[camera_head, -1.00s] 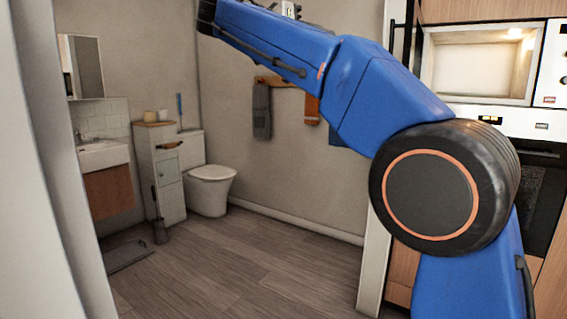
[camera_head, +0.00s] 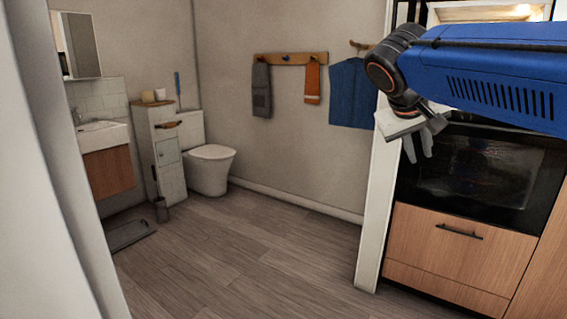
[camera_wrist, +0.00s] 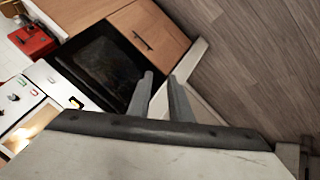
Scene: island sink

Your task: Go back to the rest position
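My gripper (camera_head: 417,156) hangs at the right of the head view, in front of the black oven (camera_head: 475,175). Its two grey fingers point down and stand a little apart, with nothing between them. In the wrist view, the fingertips (camera_wrist: 160,77) also show a narrow gap, with the oven door (camera_wrist: 98,70) and wooden drawer front behind them. My blue arm reaches in from the right edge and is folded so the wrist points down.
A wooden drawer (camera_head: 460,238) sits below the oven. The white wall edge (camera_head: 375,215) stands close left of my gripper. Open floor (camera_head: 250,250) leads to a toilet (camera_head: 210,168) and sink (camera_head: 98,135). A red box-like object (camera_wrist: 35,40) shows in the wrist view.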

